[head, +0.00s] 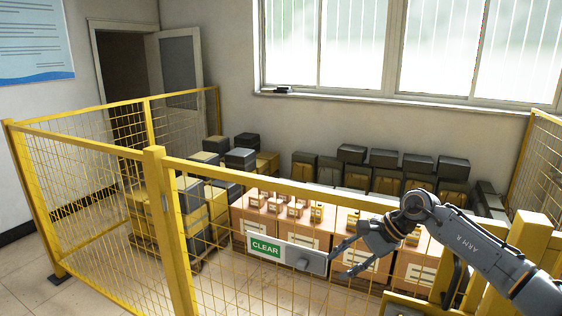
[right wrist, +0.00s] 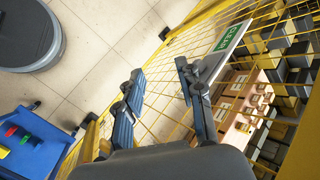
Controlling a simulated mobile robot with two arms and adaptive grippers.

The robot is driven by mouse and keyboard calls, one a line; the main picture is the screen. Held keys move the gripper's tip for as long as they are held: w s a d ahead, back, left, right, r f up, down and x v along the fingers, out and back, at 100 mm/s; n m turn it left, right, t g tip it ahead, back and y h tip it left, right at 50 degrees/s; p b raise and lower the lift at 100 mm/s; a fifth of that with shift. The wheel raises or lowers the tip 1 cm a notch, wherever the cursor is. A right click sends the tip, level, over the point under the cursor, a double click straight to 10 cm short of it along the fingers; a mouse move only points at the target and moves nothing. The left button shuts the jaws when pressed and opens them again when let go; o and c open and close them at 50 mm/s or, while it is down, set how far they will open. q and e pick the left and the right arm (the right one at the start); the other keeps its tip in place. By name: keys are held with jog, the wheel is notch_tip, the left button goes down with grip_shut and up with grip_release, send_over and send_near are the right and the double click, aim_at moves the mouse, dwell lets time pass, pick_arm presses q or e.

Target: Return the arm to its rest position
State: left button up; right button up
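My right arm (head: 480,250), marked ARM R, reaches in from the right in the head view. Its gripper (head: 334,267) is in front of the yellow mesh fence, near the right end of a grey plate with a green CLEAR sign (head: 265,249). In the right wrist view the two fingers of the gripper (right wrist: 157,74) are spread apart with nothing between them. There the green sign (right wrist: 231,38) lies just beyond the right finger; I cannot tell whether they touch. My left gripper is not in view.
The yellow fence (head: 155,220) encloses several stacked boxes (head: 300,232). A yellow post (head: 530,240) stands beside my right arm.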

jog(key=s+a+r+m+t+y, duration=0.3)
jog(key=a+m+t+y, duration=0.2)
jog(key=a+m, duration=0.4)
jog(key=s+a+r+m+t+y, duration=0.3)
jog(key=a+m+t+y, duration=0.15)
jog(key=a+m, duration=0.4)
jog(key=s+d+f+m+t+h, duration=0.15)
jog(key=d+f+m+h, duration=0.4)
jog(key=m, duration=0.55)
jog(key=s+d+f+m+h, duration=0.3)
jog(key=d+f+m+h, duration=0.3)
jog(key=m, duration=0.4)
jog(key=s+d+f+m+t+h, duration=0.1)
jog(key=s+d+f+m+h, duration=0.3)
jog(key=d+m, duration=0.5)
jog(key=s+d+f+m+g+h, duration=0.1)
jog(key=s+f+m+g, duration=0.45)
jog(key=s, duration=0.65)
jog(key=s+d+f+m+g, duration=0.1)
jog(key=s+f+m+g, duration=0.5)
jog(key=s, duration=0.6)
notch_tip(320, 180, down, 30)
jog(key=s+b, duration=0.2)
jog(key=b, duration=0.1)
jog(key=s+d+f+g+b, duration=0.2)
jog(key=s+d+f+b, duration=0.1)
jog(key=s+f, duration=1.3)
notch_tip(320, 180, down, 4)
jog(key=shift+s+r+m+h, duration=0.25)
jog(key=shift+m+h, duration=0.05)
